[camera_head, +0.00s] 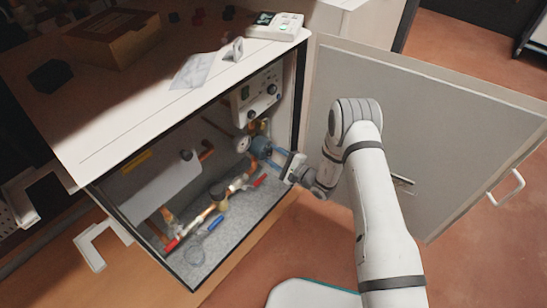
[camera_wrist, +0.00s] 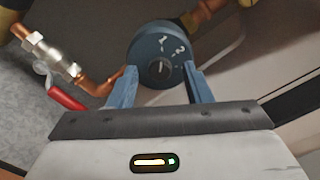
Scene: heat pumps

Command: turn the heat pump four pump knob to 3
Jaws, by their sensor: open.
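The pump knob is a round blue-grey dial (camera_wrist: 160,55) with white numerals and a dark centre, ahead of my fingers in the wrist view. In the head view the blue pump (camera_head: 261,147) sits inside the open cabinet among copper pipes. My gripper (camera_wrist: 158,82) is open, its two blue fingers pointing at the lower part of the dial, one on each side. I cannot tell whether they touch it. My gripper also shows in the head view (camera_head: 275,158), reaching in from the right. The dial's setting is too small to read.
The cabinet door (camera_head: 425,140) stands open at the right, behind my arm. A red-handled valve (camera_wrist: 66,97) is left of my fingers. A control box (camera_head: 257,92) and a pressure gauge (camera_head: 242,143) are near the pump. A grey tank (camera_head: 155,185) fills the cabinet's left side.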

